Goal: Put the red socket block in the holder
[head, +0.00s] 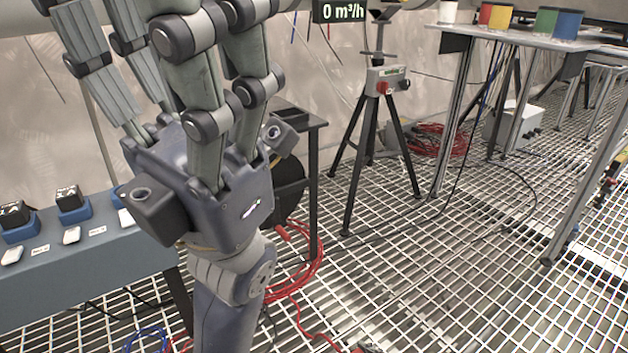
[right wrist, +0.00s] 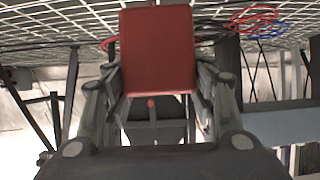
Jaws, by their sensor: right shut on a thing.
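The red socket block (right wrist: 157,52) is between the fingers of my right gripper (right wrist: 158,90) in the right wrist view, its flat red face toward the camera. The fingers close on it from both sides. In the head view my right gripper (head: 185,60) rises large on the left, its fingers running out of the top edge. The block does not show there; it is out of frame or hidden by the fingers. I cannot pick out the holder in either view. My left gripper is not in view.
A blue-grey bench (head: 90,265) with black-topped blue units stands at the left. A tripod (head: 370,130) carries a box with a red button (head: 384,87). A table (head: 520,38) with coloured containers is at the upper right. Open grating floor (head: 430,270) lies between, with red cables (head: 300,270).

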